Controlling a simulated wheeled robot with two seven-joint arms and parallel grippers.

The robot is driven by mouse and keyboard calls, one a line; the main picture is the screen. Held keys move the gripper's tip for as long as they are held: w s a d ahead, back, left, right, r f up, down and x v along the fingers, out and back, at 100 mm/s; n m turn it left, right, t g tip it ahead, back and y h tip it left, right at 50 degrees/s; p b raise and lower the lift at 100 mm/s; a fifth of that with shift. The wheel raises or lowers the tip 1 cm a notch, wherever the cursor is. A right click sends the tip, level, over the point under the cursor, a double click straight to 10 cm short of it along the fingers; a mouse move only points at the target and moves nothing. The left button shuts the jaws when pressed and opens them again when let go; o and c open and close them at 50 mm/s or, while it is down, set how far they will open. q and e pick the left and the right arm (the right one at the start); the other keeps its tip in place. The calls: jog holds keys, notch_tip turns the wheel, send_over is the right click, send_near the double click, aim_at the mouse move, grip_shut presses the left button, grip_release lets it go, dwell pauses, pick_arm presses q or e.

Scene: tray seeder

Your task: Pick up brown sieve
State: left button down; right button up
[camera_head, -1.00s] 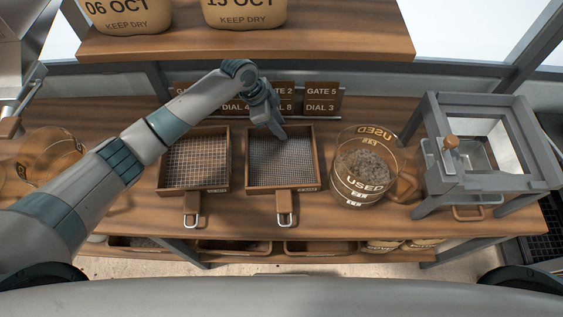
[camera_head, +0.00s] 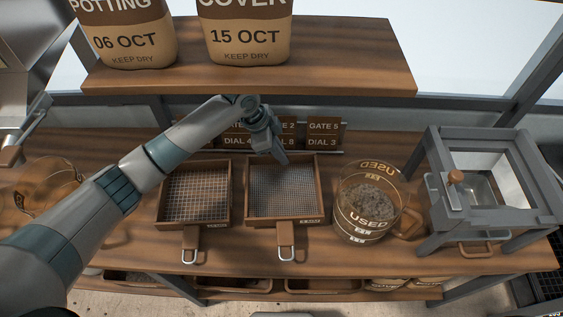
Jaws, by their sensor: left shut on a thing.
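Two brown wood-framed sieves with front handles are on the bench. The left sieve (camera_head: 194,222) has a coarser, lighter mesh; the right sieve (camera_head: 284,220) has a finer, grey mesh. My left gripper (camera_head: 278,156) reaches over from the left and is shut on the back rim of the right sieve, pointing downward. The fingers hide part of that rim. The right sieve looks level; I cannot tell whether it is clear of the bench. My right gripper is not in view.
A clear jug (camera_head: 366,212) marked USED, with grey grains, stands right of the sieves. A grey framed stand (camera_head: 490,212) is further right. A clear container (camera_head: 48,186) is at left. Gate and dial signs (camera_head: 323,133) stand behind. A shelf (camera_head: 250,75) with bags overhangs the back.

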pick_arm(q)
jog(key=b, duration=0.4)
send_near(287, 214)
jog(key=x, duration=0.5)
jog(key=shift+d, duration=0.1)
jog(key=shift+s, duration=0.7)
